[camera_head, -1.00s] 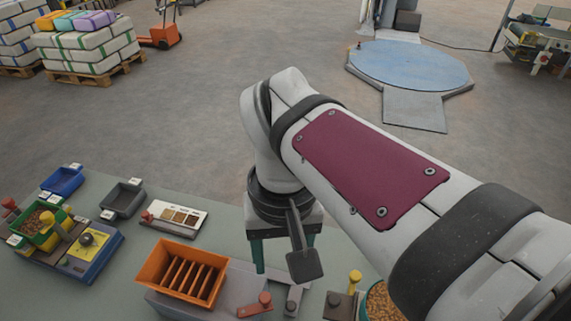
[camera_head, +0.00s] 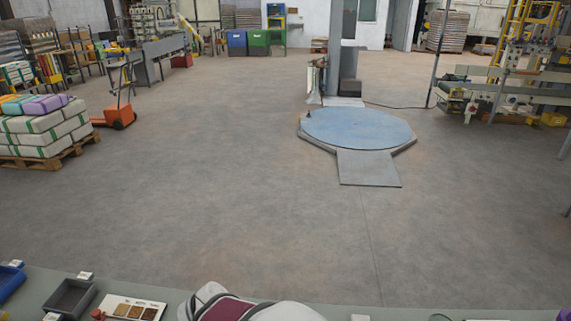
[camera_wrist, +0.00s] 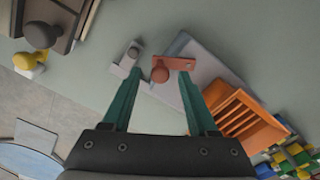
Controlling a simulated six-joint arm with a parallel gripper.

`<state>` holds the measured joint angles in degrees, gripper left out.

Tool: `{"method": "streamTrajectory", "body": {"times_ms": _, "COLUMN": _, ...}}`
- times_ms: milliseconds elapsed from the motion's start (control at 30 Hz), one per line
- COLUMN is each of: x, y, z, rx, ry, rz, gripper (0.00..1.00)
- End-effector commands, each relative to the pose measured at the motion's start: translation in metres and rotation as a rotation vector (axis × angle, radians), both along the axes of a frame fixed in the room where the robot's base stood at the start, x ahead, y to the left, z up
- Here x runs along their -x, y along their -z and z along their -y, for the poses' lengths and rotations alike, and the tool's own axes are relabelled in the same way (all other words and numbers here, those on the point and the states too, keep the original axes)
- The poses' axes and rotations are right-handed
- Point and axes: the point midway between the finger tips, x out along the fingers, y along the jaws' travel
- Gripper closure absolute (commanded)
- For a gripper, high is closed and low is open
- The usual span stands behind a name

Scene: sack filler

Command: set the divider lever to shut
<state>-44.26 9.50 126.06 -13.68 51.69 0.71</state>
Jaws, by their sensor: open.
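In the wrist view the orange slatted divider box (camera_wrist: 245,122) stands at the right on a grey base (camera_wrist: 213,68). A red-orange lever with a round knob (camera_wrist: 160,74) lies at the base's end. My gripper (camera_wrist: 163,76) is open, its two green fingers pointing toward the lever. The knob shows between the fingertips in the picture, with nothing held. I cannot tell the height of the fingertips above it. The head view shows neither the divider nor my fingers, only part of my arm at the bottom edge.
A grey block with a small knob (camera_wrist: 130,58) sits close to the left fingertip. A dark stand with a brown knob (camera_wrist: 42,35) and a yellow knob (camera_wrist: 28,62) are at upper left. Bare bench surface (camera_wrist: 225,20) lies beyond the lever. The floor ahead is open.

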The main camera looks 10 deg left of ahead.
Motion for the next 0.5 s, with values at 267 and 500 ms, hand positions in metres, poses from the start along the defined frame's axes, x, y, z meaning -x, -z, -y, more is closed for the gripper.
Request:
{"method": "streamTrajectory", "body": {"times_ms": 267, "x": 0.0, "y": -0.0004, "z": 0.0001, "rx": 0.0, "ry": 0.0, "rz": 0.0, "gripper": 0.66}}
{"method": "streamTrajectory", "body": {"times_ms": 500, "x": -0.0001, "y": -0.0005, "z": 0.0002, "rx": 0.0, "ry": 0.0, "rz": 0.0, "gripper": 1.0}}
